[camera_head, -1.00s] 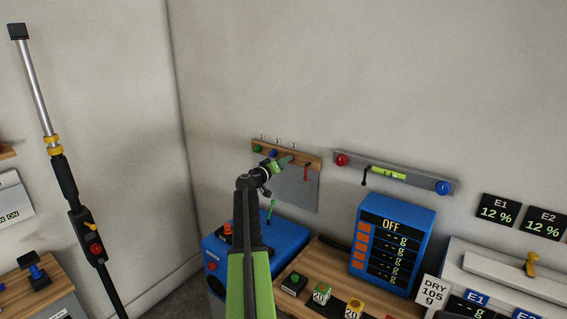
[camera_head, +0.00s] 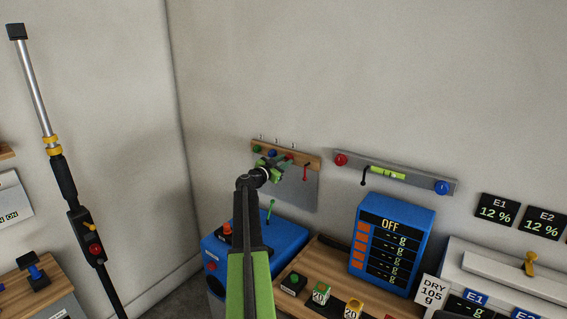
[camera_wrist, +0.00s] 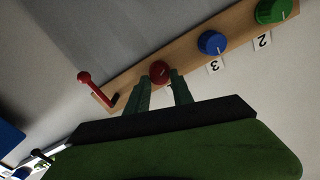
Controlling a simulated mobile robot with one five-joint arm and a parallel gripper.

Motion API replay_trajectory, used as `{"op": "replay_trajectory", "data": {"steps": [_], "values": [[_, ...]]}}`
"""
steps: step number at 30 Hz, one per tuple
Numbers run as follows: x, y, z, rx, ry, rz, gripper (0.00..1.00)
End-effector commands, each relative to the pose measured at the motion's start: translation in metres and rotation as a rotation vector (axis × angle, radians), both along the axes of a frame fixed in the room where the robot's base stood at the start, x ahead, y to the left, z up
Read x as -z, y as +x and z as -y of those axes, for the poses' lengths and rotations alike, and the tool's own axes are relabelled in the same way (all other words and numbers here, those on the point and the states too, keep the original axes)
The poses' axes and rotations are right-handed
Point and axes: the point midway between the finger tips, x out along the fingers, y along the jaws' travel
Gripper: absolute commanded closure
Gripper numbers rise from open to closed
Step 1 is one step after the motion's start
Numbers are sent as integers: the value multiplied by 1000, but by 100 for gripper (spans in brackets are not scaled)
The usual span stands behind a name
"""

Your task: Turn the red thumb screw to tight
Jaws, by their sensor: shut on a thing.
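The red thumb screw (camera_wrist: 159,72) is a round red knob with a pale mark on its face. It sits on the wooden rail (camera_wrist: 205,60) on the wall, in line with a blue and a green knob. In the wrist view my gripper (camera_wrist: 161,86) has one green finger on each side of it and is shut on it. In the head view my gripper (camera_head: 279,163) is at the rail, and a little red (camera_head: 290,156) shows by the fingers. The fingers hide part of the screw.
On the same rail are a blue knob (camera_wrist: 212,43), a green knob (camera_wrist: 273,11) and a red lever (camera_wrist: 86,79). A grey bar to the right carries a red knob (camera_head: 341,160), a spirit level (camera_head: 387,173) and a blue knob (camera_head: 442,187). A blue machine (camera_head: 283,236) stands below.

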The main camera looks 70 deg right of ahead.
Motion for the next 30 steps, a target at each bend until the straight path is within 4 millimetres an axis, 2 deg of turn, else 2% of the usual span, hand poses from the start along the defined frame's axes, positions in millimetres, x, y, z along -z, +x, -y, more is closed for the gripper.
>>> {"op": "replay_trajectory", "data": {"steps": [9,15,30], "values": [[0,1,0,-4,-67,252,100],[0,1,0,-5,-94,362,100],[1,0,0,-4,-119,457,100]]}}
